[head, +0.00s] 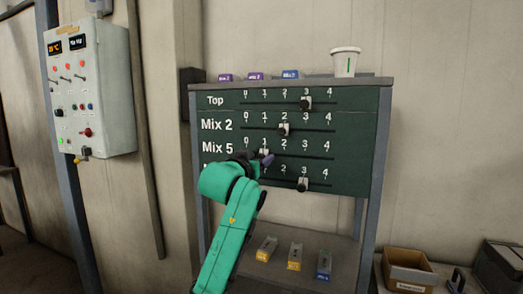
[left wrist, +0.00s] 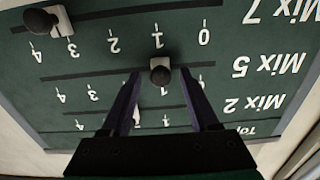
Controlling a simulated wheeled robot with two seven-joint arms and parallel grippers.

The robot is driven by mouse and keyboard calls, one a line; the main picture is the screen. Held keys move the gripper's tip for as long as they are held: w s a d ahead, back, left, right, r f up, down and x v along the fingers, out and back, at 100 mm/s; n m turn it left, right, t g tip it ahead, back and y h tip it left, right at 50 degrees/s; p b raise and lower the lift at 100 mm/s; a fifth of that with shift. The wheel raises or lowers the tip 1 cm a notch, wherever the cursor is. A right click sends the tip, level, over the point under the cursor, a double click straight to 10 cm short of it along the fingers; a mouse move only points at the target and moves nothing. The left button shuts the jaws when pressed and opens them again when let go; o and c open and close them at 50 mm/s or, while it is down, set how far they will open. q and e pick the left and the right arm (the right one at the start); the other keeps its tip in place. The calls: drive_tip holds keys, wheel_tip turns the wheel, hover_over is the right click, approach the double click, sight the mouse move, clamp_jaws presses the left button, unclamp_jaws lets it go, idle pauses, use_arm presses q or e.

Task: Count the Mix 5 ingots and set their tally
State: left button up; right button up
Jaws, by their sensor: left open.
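The dark green board (head: 352,150) carries slider rows Top, Mix 2, Mix 5 and a lowest row, labelled Mix 7 in the left wrist view. The Mix 5 slider knob (left wrist: 160,74) stands at about 1. My left gripper (head: 258,157) is open at the Mix 5 row; in the left wrist view its fingers stand either side of that knob. The Top knob (head: 305,103) is at 3, the Mix 2 knob (head: 284,130) at 2, the lowest knob (head: 302,184) at 3. Small labelled ingots, two purple (head: 256,76) and one blue (head: 290,74), lie on the top ledge. My right gripper is not seen.
A white cup (head: 345,61) stands on the ledge at right. Two yellow-ended ingots (head: 294,257) and a blue-ended one (head: 324,265) lie on the lower shelf. A cardboard box (head: 410,274) is at right. A control box (head: 90,90) hangs at left.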

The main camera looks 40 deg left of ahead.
use_arm(q)
drive_tip(key=shift+x, duration=0.9)
drive_tip(key=shift+s+f, duration=0.1)
drive_tip(key=shift+s, duration=0.05)
clamp_jaws()
idle(0.5)
